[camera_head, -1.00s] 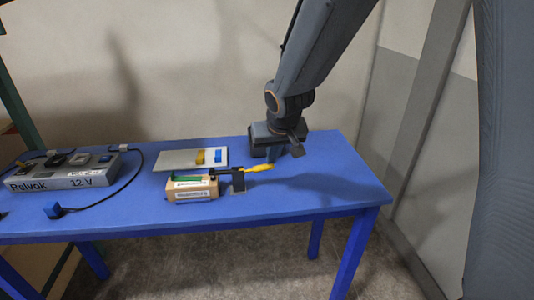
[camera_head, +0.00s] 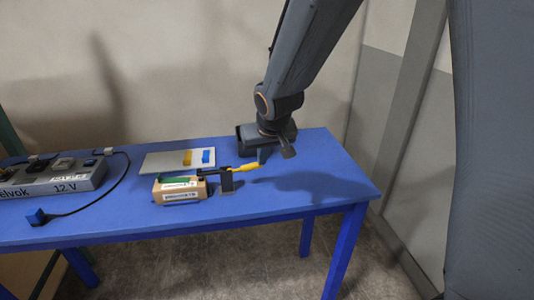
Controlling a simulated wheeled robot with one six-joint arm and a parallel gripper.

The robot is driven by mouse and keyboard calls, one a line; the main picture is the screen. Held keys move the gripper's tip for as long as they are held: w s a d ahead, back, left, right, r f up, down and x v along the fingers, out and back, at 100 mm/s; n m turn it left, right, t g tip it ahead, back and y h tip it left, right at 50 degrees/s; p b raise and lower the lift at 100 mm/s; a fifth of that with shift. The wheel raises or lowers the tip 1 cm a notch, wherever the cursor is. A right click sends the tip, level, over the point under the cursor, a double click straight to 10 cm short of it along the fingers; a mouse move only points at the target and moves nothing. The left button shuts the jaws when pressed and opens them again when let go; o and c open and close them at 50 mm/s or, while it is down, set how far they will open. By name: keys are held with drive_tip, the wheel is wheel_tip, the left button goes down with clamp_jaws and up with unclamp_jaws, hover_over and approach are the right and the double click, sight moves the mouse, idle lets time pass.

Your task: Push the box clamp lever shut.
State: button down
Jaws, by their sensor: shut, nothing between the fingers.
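The box (camera_head: 181,196) is a small tan block with a green strip on top and white labels, standing near the front of the blue table. A black clamp (camera_head: 227,181) stands at its right side. The clamp's yellow lever (camera_head: 246,167) sticks out to the right, roughly level. My gripper (camera_head: 263,156) points down just behind and right of the lever's tip. It is shut and empty. A small gap seems to show between fingers and lever, but I cannot tell whether they touch.
A pale board (camera_head: 165,162) with a yellow and a blue block lies behind the box. The table's right end (camera_head: 325,180) is clear.

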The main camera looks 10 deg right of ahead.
drive_tip(key=s+d+r+p, duration=0.1)
drive_tip(key=s+d+r, duration=0.5)
drive_tip(key=r, duration=0.3)
drive_tip(key=s+d+f+m+g+h, duration=0.1)
drive_tip(key=s+d+f+g, duration=0.3)
drive_tip(key=s+f, duration=0.8)
drive_tip(key=s+d, duration=0.2)
drive_tip(key=shift+s+m, duration=0.3)
drive_tip(key=shift+m, duration=0.1)
